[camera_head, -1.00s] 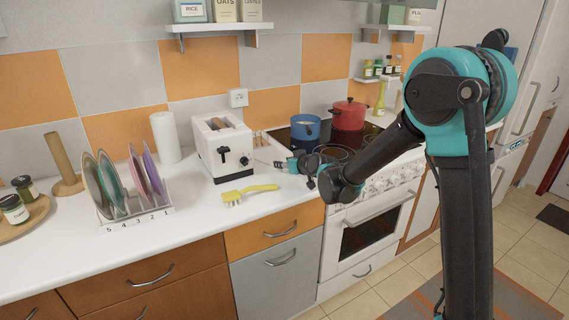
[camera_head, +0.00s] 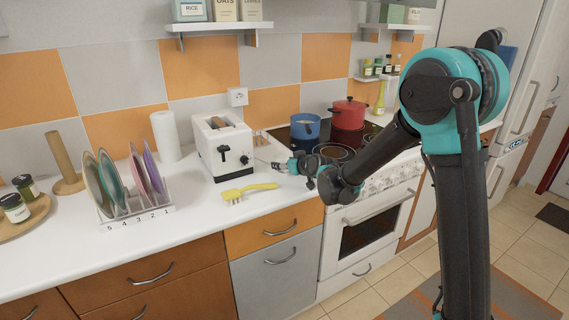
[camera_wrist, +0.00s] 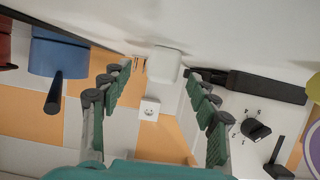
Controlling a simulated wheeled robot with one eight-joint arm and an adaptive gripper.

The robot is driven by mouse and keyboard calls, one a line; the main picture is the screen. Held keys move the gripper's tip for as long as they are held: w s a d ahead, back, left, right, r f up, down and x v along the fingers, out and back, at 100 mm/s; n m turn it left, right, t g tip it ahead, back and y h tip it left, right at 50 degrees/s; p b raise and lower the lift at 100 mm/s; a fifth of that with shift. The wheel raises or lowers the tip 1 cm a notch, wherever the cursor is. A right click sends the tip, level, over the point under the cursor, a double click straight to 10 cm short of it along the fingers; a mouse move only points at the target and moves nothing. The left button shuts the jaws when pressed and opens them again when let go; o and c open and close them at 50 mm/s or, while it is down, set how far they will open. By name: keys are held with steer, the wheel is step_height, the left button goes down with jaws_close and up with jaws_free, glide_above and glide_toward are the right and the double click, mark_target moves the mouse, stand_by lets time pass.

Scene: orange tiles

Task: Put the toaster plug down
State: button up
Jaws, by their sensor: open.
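The white toaster (camera_head: 222,150) stands on the counter against the tiled wall. Part of its white body (camera_wrist: 232,112) shows at the right of the wrist view, which is upside down. A small white block, apparently the toaster plug (camera_wrist: 165,63), is at the counter's back, between the lines of my fingers. Its cord cannot be made out. The wall socket (camera_wrist: 149,109) shows its bare face with nothing in it; it also appears in the head view (camera_head: 238,97). My gripper (camera_wrist: 158,78) is open, its fingers wide apart, and touches nothing visible. In the head view it is low, right of the toaster.
A blue pot (camera_head: 306,127) and a red pot (camera_head: 349,113) stand on the stove, close to the right of my gripper. A yellow brush (camera_head: 249,190) lies in front of the toaster. A plate rack (camera_head: 138,218) and paper roll (camera_head: 165,137) stand left.

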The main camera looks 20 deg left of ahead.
steer(key=shift+r, duration=0.2)
steer(key=v, duration=1.2)
steer(key=shift+r, duration=0.2)
steer(key=s+d+f+m+h, duration=0.1)
steer(key=s+d+f+h, duration=0.1)
steer(key=d, duration=0.6)
steer(key=s+d+f+m+g+h, duration=0.1)
steer(key=d+f+m, duration=0.15)
steer(key=d, duration=0.45)
steer(key=s+d+f+m+h, duration=0.1)
steer(key=s+d+f+h, duration=0.15)
steer(key=d, duration=0.55)
steer(key=s+d+f+m+g+h, duration=0.1)
steer(key=s+d+f+m+h, duration=0.1)
steer(key=s+d+f, duration=0.2)
steer(key=s+d+f+m+g+h, duration=0.2)
steer(key=s+d+f, duration=0.3)
steer(key=s+d, duration=0.6)
steer(key=d+m+h, duration=0.1)
steer(key=d, duration=0.4)
steer(key=shift+s+g, duration=0.3)
steer(key=shift+m, duration=0.25)
